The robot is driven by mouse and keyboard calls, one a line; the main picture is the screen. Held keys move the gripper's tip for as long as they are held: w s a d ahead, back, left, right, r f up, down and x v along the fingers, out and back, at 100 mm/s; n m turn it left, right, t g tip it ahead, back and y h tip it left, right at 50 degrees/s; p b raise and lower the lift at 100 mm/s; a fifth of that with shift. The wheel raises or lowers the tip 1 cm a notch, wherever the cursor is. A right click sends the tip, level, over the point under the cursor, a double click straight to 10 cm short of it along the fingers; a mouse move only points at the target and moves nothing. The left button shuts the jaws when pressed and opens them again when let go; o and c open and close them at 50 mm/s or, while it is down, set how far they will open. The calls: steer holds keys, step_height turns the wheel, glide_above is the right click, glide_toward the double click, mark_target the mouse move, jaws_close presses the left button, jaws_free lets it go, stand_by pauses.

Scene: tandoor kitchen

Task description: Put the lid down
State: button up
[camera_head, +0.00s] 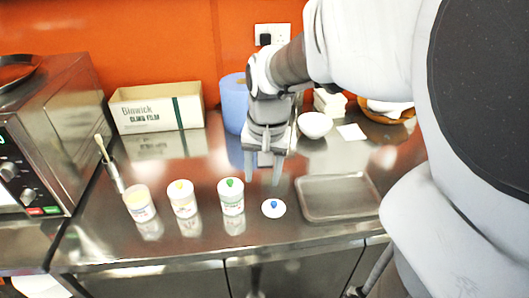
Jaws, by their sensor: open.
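A white round lid with a blue knob (274,208) lies flat on the steel counter, left of the metal tray. My gripper (263,175) points down with its fingers apart and nothing between them. In the picture it is just above the lid, apart from it. An open white jar (140,206) with pale contents stands at the left without a lid. Beside it stand a jar with a yellow-knobbed lid (182,201) and a jar with a green-knobbed lid (231,200).
An empty shallow metal tray (311,216) lies right of the lid. A cardboard box (150,112), a blue roll (234,103) and a white bowl (314,125) stand behind. A steel oven (62,120) and a brush in a holder (112,172) are at left.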

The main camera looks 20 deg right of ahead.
steer(key=s+a+r+n+t, duration=0.2)
steer(key=s+n, duration=0.1)
steer(key=s, duration=0.2)
steer(key=s+a+r+n+t, duration=0.1)
steer(key=s+a+r+n, duration=0.2)
steer(key=s, duration=0.2)
steer(key=shift+s+a+r+t, duration=0.2)
steer(key=shift+r+t, duration=0.1)
steer(key=shift+t, duration=0.1)
steer(key=shift+a+n, duration=0.1)
steer(key=shift+n, duration=0.2)
stand_by(0.6)
